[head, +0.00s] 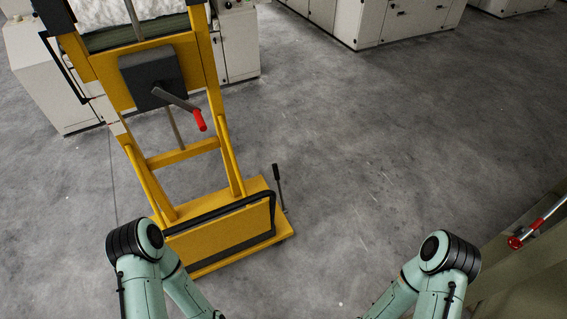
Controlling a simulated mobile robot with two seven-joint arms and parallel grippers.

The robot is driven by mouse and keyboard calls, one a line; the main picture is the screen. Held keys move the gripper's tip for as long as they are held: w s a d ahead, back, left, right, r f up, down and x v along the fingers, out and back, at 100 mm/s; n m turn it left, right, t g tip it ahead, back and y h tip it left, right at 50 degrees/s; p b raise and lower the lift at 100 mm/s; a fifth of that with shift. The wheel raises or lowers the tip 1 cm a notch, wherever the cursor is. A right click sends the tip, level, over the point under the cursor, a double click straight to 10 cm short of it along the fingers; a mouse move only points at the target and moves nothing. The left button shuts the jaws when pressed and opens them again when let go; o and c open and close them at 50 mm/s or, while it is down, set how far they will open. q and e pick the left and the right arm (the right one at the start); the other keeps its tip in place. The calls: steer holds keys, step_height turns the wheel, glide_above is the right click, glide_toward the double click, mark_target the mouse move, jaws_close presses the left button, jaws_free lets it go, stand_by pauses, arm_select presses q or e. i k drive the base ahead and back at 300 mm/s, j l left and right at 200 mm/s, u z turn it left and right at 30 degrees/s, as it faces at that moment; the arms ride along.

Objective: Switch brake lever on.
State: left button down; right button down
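A small lever with a black grip (277,173) and a thin rod stands nearly upright at the right side of the yellow trolley's base (262,186); it looks like the brake lever. A crank with a red handle (199,120) sticks out of a dark box (150,75) on the trolley's frame. My two arms show at the bottom edge, the left one in front of the trolley's base and the right one over the floor. Both arms run out of the picture, so neither gripper shows. Nothing of mine visibly touches the lever.
White fluffy material (120,12) lies on top of the trolley. Pale machine cabinets (385,22) stand at the back, and others stand behind the trolley. At the right edge is a beige structure (515,268) with a red-ended bar (516,242). The grey floor (370,150) between is clear.

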mark_target(275, 168)
steer(key=i+z, duration=0.7)
steer(key=i+j+z, duration=0.15)
steer(key=i+z, duration=0.2)
steer(key=i+l+u, duration=0.1)
steer(key=i, duration=0.4)
steer(key=i+l, duration=0.1)
steer(key=i, duration=0.35)
steer(key=i+l+u, duration=0.15)
steer(key=i, duration=0.35)
steer(key=i+u, duration=0.25)
steer(key=i, duration=0.2)
steer(key=i+u, duration=0.25)
steer(key=i, duration=0.25)
steer(key=u, duration=4.05)
steer(key=k+l, duration=0.1)
steer(key=i+j+u, duration=0.1)
